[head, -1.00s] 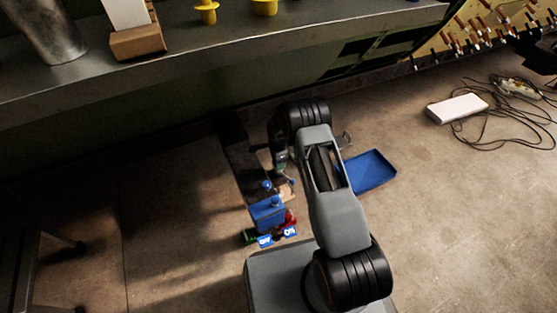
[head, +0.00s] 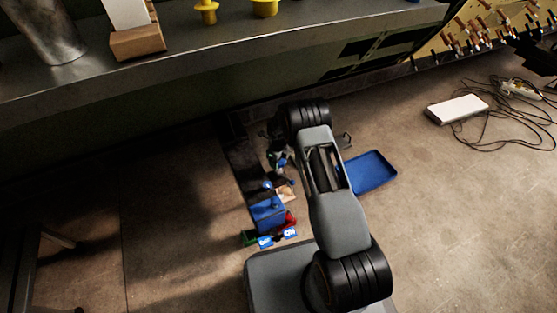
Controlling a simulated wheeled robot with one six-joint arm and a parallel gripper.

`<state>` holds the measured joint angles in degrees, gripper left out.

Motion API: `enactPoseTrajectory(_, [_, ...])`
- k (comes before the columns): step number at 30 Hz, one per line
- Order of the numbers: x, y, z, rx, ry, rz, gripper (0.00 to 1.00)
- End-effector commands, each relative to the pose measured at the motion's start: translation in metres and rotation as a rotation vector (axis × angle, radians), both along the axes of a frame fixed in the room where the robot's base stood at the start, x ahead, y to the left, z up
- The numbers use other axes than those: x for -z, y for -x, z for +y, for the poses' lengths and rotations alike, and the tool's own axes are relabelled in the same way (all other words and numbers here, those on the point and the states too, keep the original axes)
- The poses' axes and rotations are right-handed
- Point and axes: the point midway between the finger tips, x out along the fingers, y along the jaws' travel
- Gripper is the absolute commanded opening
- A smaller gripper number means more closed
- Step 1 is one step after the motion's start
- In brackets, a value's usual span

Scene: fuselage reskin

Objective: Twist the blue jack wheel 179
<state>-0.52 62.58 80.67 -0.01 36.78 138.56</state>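A blue block-like body (head: 268,213) stands on the floor left of my arm. A small blue knob (head: 267,185) sits just above it in the picture; it may be the jack wheel, but it is too small to be sure. My gripper (head: 277,161) is low beside my arm, a little above and right of the knob. It is small, dark and partly hidden by my arm links, so its fingers and any contact with the wheel cannot be made out.
Blue-and-white labels (head: 277,239) with a green and a red part lie in front of the blue body. A blue tray (head: 370,171) lies right of my arm. A metal bench (head: 230,45) runs along the back. A white box (head: 457,109) and cables lie at right.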

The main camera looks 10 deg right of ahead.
Motion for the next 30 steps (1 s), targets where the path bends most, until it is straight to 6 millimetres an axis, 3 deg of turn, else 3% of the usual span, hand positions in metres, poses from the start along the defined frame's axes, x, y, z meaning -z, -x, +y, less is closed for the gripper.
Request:
enactPoseTrajectory(13, [-0.0008,-0.002,-0.0012,0.26,0.0,-0.005,0.37])
enactPoseTrajectory(30, [-0.0009,-0.0021,-0.0015,0.324,0.0,-0.005,0.37])
